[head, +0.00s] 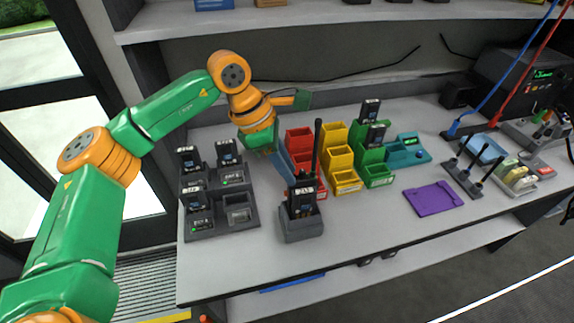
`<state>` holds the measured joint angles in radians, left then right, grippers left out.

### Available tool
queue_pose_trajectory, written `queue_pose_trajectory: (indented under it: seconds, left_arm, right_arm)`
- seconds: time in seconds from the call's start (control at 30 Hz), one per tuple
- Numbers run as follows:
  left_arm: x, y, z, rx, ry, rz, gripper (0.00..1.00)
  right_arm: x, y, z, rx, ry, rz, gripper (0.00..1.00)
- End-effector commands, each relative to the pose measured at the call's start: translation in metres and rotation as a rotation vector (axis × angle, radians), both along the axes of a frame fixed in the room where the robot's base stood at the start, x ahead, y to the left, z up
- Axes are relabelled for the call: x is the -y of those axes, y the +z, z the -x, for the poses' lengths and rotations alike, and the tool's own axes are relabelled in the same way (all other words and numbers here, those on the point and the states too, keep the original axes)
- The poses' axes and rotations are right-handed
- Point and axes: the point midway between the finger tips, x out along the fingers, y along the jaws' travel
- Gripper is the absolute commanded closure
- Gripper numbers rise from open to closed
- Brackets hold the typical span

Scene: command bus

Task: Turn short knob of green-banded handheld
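A black handheld (302,203) with a tall antenna stands upright in a grey dock (302,229) near the table's front edge. Its short knob is at its top, too small and partly crowded by my gripper to make out. I cannot see a green band on it. My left gripper (288,172) points down just behind and left of the handheld's top. Its fingers are small and overlap the bins, so I cannot tell whether they are open or touch the handheld. My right gripper is not in view.
A grey charger rack (240,216) with several handhelds stands at left. Red (299,140), yellow (334,137) and green (378,174) bins stand behind the handheld; two handhelds are at the green ones. A purple mat (433,198) lies right. The table front between is clear.

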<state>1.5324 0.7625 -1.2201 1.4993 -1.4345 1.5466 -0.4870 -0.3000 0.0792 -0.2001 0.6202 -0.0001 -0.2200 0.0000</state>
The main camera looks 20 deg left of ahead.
Motion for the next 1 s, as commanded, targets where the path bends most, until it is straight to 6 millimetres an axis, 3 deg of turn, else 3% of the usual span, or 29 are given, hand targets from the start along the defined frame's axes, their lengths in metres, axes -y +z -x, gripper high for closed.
queue_pose_trajectory:
  seconds: [0.03,0.07,0.1,0.57,0.6,0.7,1.0]
  left_arm:
    - [0.0,0.0001,0.0,0.0,0.0,0.0,0.91]
    - [0.0,0.0002,0.0,0.0,0.0,0.0,0.99]
    - [0.0,0.0002,0.0,0.0,0.0,0.0,1.0]
    - [0.0,0.0006,-0.0006,0.0,-0.052,0.001,1.0]
    - [-0.0001,0.0006,-0.0006,0.001,-0.052,0.001,0.79]
    - [-0.0001,0.0006,-0.0006,0.001,-0.052,0.001,0.53]
    - [-0.0009,0.0018,-0.0005,0.001,-0.051,0.001,0.53]
  right_arm:
    - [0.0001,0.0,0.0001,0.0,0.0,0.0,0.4]
    - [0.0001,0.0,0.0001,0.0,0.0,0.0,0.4]
    - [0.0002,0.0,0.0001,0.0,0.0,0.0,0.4]
    - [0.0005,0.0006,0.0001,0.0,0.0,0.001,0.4]
    - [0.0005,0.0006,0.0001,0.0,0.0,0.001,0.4]
    - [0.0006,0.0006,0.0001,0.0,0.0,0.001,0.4]
    - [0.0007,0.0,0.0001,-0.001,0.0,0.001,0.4]
